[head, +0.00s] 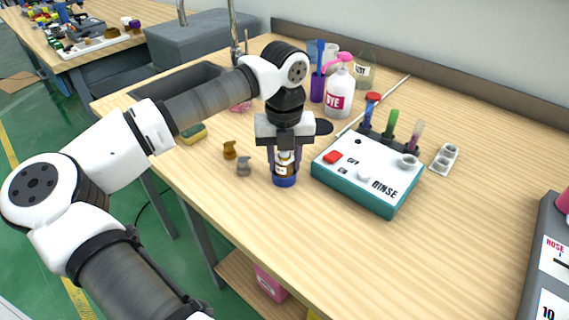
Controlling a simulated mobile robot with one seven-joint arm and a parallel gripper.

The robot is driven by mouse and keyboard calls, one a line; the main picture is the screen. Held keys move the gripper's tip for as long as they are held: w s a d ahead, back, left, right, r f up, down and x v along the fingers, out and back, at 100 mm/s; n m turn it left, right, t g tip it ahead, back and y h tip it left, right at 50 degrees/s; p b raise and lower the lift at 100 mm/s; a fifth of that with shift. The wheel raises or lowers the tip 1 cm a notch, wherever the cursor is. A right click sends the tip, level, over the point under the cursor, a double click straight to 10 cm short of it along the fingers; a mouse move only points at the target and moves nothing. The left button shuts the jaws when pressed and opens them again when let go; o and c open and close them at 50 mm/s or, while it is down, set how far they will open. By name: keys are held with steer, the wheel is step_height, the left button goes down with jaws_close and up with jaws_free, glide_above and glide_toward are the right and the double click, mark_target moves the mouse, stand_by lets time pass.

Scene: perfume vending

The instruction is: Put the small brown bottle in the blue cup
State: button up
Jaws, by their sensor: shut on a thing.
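My gripper (285,155) points down over the table and is shut on the small brown bottle (282,169). The bottle is upright, with a pale label and its upper part hidden between the fingers. The blue cup (285,182) is directly below, and the bottle's lower part sits inside or just over its rim. From this one view I cannot tell whether the bottle touches the cup's bottom.
A teal and white rinse box (367,182) with coloured tubes stands close to the right of the cup. Two small brown and grey pieces (237,157) lie to the left. A white bottle with a pink top (339,92) stands behind.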

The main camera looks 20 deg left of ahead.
steer(key=shift+r, duration=0.1)
steer(key=shift+f+b, duration=0.45)
steer(key=shift+s+f, duration=0.1)
